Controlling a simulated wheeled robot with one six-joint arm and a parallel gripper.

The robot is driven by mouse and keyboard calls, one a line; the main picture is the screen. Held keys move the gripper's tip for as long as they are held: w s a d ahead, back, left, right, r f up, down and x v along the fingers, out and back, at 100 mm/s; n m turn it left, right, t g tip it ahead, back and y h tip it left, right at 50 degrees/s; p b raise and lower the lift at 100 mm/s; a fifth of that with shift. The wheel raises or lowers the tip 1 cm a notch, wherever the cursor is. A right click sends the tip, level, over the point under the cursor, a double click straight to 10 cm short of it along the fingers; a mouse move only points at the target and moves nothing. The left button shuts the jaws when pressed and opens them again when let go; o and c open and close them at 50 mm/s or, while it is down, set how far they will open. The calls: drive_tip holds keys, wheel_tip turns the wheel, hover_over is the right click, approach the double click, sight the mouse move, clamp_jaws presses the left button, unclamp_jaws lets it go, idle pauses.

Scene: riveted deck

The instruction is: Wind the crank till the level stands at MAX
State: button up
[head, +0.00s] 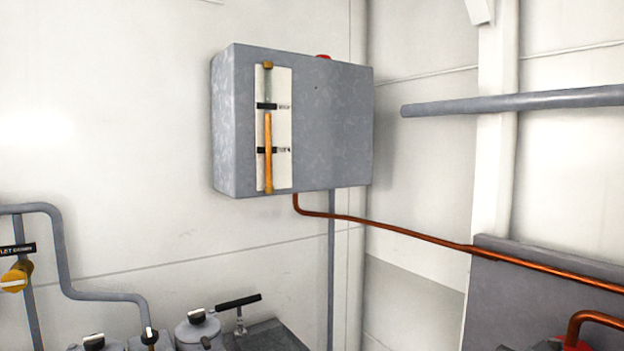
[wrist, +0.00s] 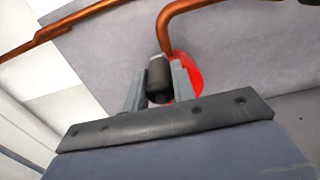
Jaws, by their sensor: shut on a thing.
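The grey tank (head: 335,125) hangs on the wall in the head view. Its upright sight glass (head: 268,150) holds an orange column whose top stands just under the upper black mark (head: 267,106) and well above the lower black mark (head: 267,150). The lettering beside the marks is too small to read surely. In the wrist view my gripper (wrist: 158,82) is shut on the black crank handle (wrist: 158,72), one finger on each side. A red round part (wrist: 190,80) shows behind the handle, partly hidden by the fingers. My gripper is not in the head view.
A copper pipe (head: 400,231) runs from the tank's underside to the right, past a grey panel (head: 545,276). A grey pipe (head: 510,101) juts in at right. Valves and a black lever (head: 238,301) stand at lower left. A copper pipe (wrist: 185,8) passes close to the handle.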

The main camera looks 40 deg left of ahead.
drive_tip(key=s+d+f+b, duration=0.2)
drive_tip(key=d+f+b, duration=0.1)
drive_tip(key=d+b, duration=0.2)
drive_tip(key=shift+s+d+f, duration=0.25)
drive_tip(key=shift+s+d, duration=0.05)
drive_tip(key=shift+d, duration=0.45)
drive_tip(key=f+b, duration=0.3)
drive_tip(key=d+f+b, duration=0.1)
drive_tip(key=shift+s+f+b, duration=0.2)
drive_tip(key=shift+f+b, duration=0.1)
drive_tip(key=shift+f, duration=0.05)
drive_tip(key=f+b, duration=0.1)
drive_tip(key=a+f+b, duration=0.1)
drive_tip(key=f+b, duration=0.1)
drive_tip(key=shift+w+a+f, duration=0.2)
drive_tip(key=shift+w, duration=0.05)
drive_tip(key=a+f, duration=0.1)
drive_tip(key=w+a+f+b, duration=0.1)
drive_tip(key=a+f, duration=0.1)
drive_tip(key=a, duration=0.1)
drive_tip(key=shift+w, duration=0.25)
drive_tip(key=a, duration=0.1)
drive_tip(key=w+a+p, duration=0.1)
drive_tip(key=a, duration=0.1)
drive_tip(key=shift+w+a+r, duration=0.25)
drive_tip(key=shift+a+r, duration=0.1)
drive_tip(key=shift+r, duration=0.05)
drive_tip(key=shift+w+a, duration=0.1)
drive_tip(key=shift+a, duration=0.15)
drive_tip(key=shift+f, duration=0.1)
